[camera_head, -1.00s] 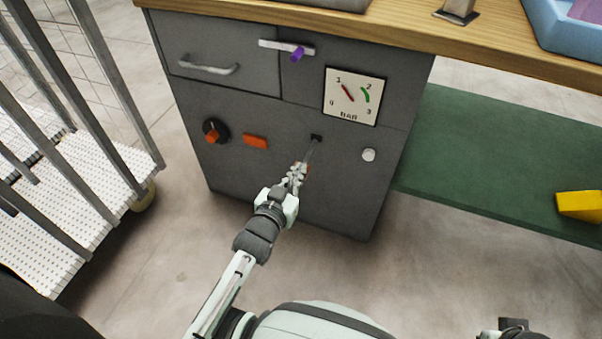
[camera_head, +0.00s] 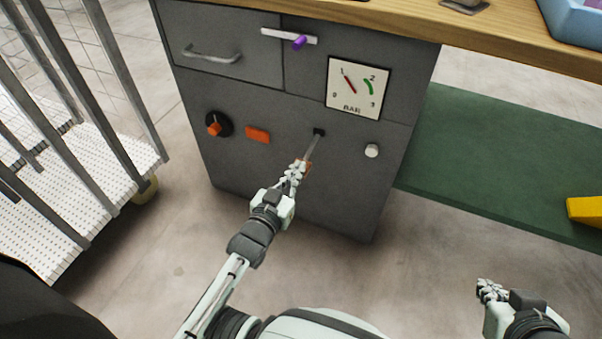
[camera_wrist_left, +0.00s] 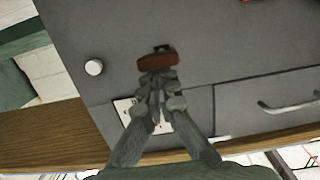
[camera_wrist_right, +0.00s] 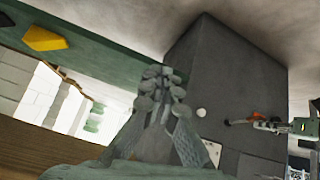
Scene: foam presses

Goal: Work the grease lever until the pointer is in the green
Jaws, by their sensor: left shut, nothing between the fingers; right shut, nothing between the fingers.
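The grease lever (camera_head: 312,146) is a thin grey rod that slopes down and out from a black slot in the grey cabinet. Its orange-brown grip also shows in the left wrist view (camera_wrist_left: 158,61). My left gripper (camera_head: 295,171) is shut and empty, with its fingertips right at the grip; whether they touch it I cannot tell. The pressure gauge (camera_head: 357,88) has a red pointer close to 1, outside the green arc near 2. My right gripper (camera_head: 487,289) is shut and empty at the lower right, away from the cabinet.
The cabinet front also bears a knob (camera_head: 217,124), an orange block (camera_head: 257,134), a white button (camera_head: 372,151), a purple-tipped handle (camera_head: 299,43) and a drawer handle (camera_head: 211,54). A rack (camera_head: 80,160) stands left. A yellow object (camera_head: 586,211) lies on the green shelf (camera_head: 470,170).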

